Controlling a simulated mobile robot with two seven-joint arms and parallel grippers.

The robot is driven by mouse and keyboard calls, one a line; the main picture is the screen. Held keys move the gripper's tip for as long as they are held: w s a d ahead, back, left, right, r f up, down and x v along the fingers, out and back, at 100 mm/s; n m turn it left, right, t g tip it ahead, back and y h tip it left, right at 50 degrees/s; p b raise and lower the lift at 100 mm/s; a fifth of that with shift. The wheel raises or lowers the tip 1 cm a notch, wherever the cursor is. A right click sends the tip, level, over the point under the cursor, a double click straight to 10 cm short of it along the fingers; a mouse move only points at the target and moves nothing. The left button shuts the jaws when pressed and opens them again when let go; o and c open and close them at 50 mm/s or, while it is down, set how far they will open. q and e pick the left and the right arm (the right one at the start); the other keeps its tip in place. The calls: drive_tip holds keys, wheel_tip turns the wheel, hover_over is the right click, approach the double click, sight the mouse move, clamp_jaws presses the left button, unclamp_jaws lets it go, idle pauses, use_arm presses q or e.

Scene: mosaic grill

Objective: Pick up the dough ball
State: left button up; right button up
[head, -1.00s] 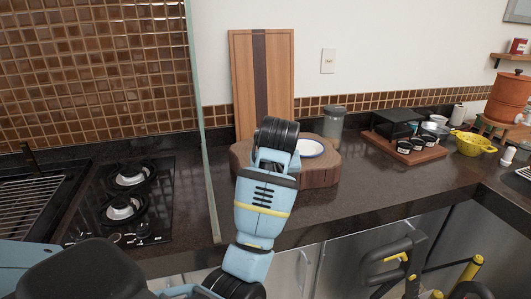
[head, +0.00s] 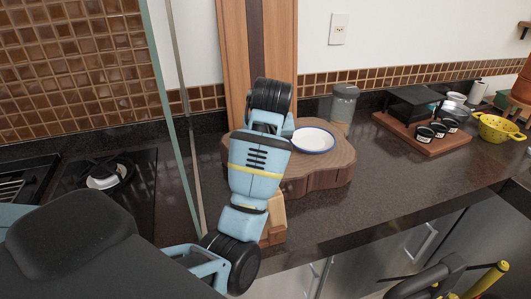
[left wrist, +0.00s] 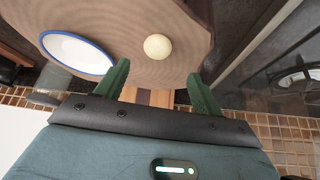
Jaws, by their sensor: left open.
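The dough ball (left wrist: 157,46) is small, pale and round, and sits on the round wooden slab (left wrist: 180,68) in the left wrist view. My left gripper (left wrist: 158,68) is open and empty, with its two green fingers apart and the ball just beyond and between their tips. It does not appear to touch the ball. In the head view my left arm hides the ball and the gripper, with the slab (head: 325,180) behind the arm. My right gripper is not in view.
A white plate with a blue rim (head: 313,140) lies on the slab, beside the ball. A striped cutting board (head: 225,60) and a glass jar (head: 344,103) stand behind. A glass panel (head: 175,130) is left of my arm.

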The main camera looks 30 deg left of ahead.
use_arm(q)
drive_tip(key=shift+f, duration=0.1)
drive_tip(key=shift+f, duration=0.35)
drive_tip(key=shift+x, duration=3.45)
drive_tip(key=shift+w+d, duration=0.1)
drive_tip(key=shift+d, duration=0.1)
drive_tip(key=c, duration=1)
